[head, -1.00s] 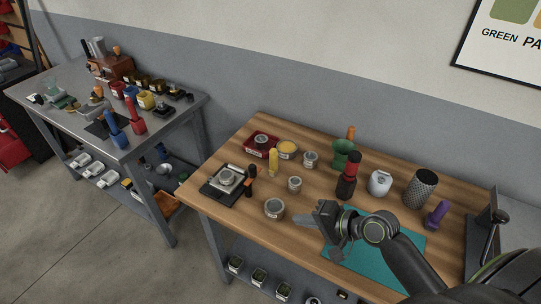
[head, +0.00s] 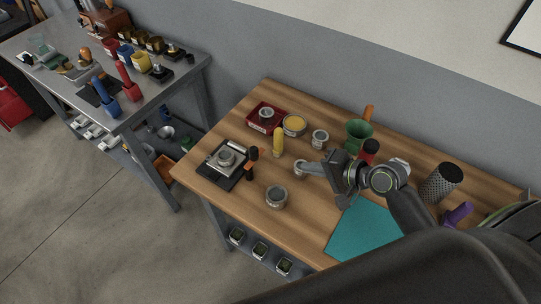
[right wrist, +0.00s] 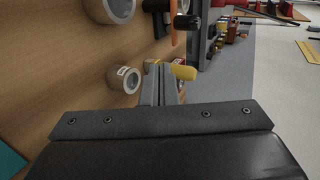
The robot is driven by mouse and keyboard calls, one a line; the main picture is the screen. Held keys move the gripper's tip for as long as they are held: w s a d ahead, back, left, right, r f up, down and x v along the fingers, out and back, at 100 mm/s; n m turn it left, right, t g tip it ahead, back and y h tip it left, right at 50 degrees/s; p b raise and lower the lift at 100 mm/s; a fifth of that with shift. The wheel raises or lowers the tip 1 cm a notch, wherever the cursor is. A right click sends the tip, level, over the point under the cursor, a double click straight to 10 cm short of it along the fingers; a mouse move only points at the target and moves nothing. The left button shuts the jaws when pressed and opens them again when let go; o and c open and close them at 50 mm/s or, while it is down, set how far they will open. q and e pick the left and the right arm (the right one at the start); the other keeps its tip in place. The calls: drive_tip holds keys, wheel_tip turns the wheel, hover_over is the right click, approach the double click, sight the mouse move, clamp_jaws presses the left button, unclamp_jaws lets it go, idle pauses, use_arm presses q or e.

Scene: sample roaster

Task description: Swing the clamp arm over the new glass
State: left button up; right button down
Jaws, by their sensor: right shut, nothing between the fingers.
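A black-based fixture (head: 213,172) with a round silver holder (head: 226,158) stands at the left of the wooden table. A clamp arm with black and orange parts (head: 250,167) is at its right side, not over the holder. I cannot make out the glass itself. My right gripper (head: 307,168) is shut and empty, to the right of the fixture and apart from it. In the right wrist view its closed fingers (right wrist: 163,85) point toward a yellow-handled item (right wrist: 183,72), with black and orange parts (right wrist: 172,20) beyond. My left gripper is not in view.
Small tins (head: 276,197) and (head: 320,139), a yellow upright item (head: 278,142) and a red tray (head: 263,119) stand around the fixture. A green funnel-like piece (head: 357,135) is behind my gripper. A teal mat (head: 362,235) lies clear at the front.

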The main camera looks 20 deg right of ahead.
sight(254, 154)
drive_tip(key=p+x, duration=0.1)
drive_tip(key=x, duration=0.8)
drive_tip(key=shift+w+a, duration=0.15)
drive_tip(key=shift+w, duration=0.15)
drive_tip(key=shift+w+a+p, duration=0.6)
drive_tip(key=shift+w+a, duration=0.2)
drive_tip(key=shift+w, duration=0.2)
drive_tip(key=shift+w+a+f, duration=0.15)
drive_tip(key=shift+w+a, duration=0.3)
drive_tip(key=shift+w, duration=0.15)
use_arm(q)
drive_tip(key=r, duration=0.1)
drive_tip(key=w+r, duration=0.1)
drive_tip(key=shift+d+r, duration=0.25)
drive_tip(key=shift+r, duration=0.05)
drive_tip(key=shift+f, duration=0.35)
use_arm(e)
drive_tip(key=shift+w+n, duration=0.2)
drive_tip(key=shift+n, duration=0.1)
